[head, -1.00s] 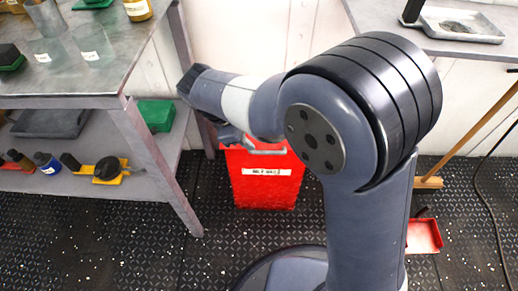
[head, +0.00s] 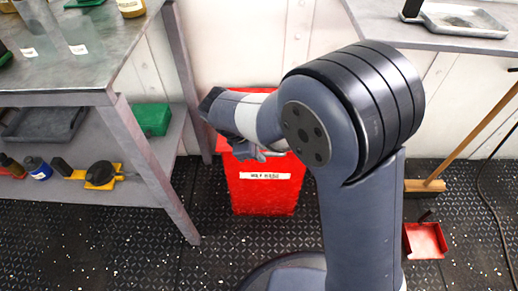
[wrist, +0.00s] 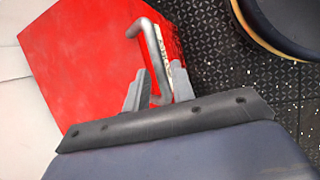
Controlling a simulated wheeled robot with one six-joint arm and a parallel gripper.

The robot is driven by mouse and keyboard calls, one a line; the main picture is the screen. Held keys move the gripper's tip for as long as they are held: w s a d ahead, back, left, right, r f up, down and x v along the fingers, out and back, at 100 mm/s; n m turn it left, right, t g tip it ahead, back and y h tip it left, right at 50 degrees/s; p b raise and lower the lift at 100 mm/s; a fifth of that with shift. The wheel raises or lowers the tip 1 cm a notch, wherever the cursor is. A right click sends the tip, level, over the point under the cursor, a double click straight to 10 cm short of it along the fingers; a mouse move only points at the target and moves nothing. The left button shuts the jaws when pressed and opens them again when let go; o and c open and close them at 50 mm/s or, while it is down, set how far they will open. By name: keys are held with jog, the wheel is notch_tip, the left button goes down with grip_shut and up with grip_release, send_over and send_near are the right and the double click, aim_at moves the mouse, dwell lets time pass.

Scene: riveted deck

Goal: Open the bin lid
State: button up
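The red bin (head: 265,200) stands on the floor against the back wall, with a white label on its front. Its red lid (wrist: 85,60) lies flat and looks shut; my arm covers much of it in the head view. A grey bar handle (wrist: 153,50) sticks out at the lid's front edge. My gripper (wrist: 160,78) is at the handle, with its two fingers apart and the bar between them. A gap seems to show beside the bar, so I see no firm grip. In the head view my gripper (head: 250,151) is low over the bin's front.
A metal workbench (head: 140,140) with a lower shelf stands close on the left. Another table (head: 460,38) is at the upper right. A broom (head: 430,186) and a red dustpan (head: 425,241) are on the right. The floor before the bin is clear.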

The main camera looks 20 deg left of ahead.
grip_shut()
dwell(0.3)
